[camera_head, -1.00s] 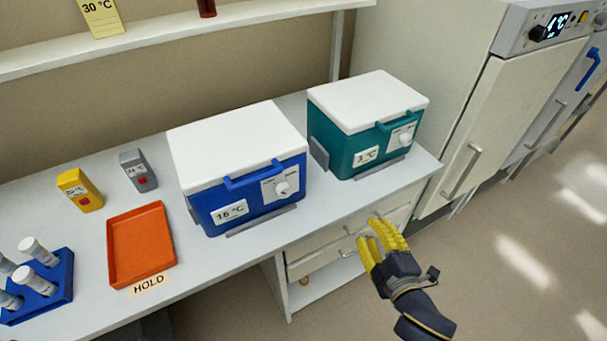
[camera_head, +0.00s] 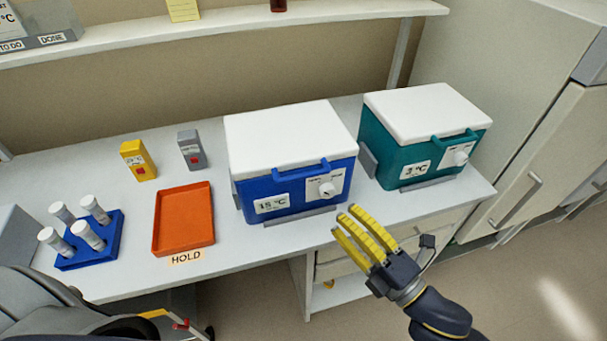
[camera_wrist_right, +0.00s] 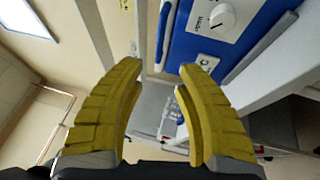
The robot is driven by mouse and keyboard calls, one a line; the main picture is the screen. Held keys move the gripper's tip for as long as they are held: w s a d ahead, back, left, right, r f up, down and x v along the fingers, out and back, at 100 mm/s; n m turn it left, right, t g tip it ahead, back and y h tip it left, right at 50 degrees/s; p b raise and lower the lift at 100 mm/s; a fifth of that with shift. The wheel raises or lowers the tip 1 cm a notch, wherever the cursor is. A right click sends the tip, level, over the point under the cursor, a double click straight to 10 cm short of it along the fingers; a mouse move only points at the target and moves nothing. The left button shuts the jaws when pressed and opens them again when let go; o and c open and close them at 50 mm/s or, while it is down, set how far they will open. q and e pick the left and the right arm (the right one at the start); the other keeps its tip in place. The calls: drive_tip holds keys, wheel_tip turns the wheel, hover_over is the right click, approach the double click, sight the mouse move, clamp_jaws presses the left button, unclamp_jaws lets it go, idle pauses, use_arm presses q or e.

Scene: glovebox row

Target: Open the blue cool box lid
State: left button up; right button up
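The blue cool box (camera_head: 295,192) stands on the bench with its white lid (camera_head: 290,138) shut. A blue handle (camera_head: 300,176) runs along its front top edge, above a white knob (camera_head: 327,190) and a label that seems to read 15 °C. My right gripper (camera_head: 358,235), with yellow fingers, is in front of the box's right front corner, apart from it and empty. In the right wrist view its fingers (camera_wrist_right: 158,80) are spread, and the blue box front (camera_wrist_right: 232,55) with the knob (camera_wrist_right: 222,18) shows beyond them. My left gripper is not clearly seen.
A teal cool box (camera_head: 420,150) stands to the right. An orange tray (camera_head: 184,222), a blue tube rack (camera_head: 90,250), and yellow (camera_head: 138,160) and grey (camera_head: 191,150) devices are to the left. A shelf (camera_head: 210,28) spans the back. A white cabinet (camera_head: 530,170) stands at the right.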

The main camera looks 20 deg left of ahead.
sight(303, 174)
drive_tip(key=x, duration=1.3)
drive_tip(key=shift+a, duration=0.15)
drive_tip(key=shift+o, duration=0.3)
clamp_jaws()
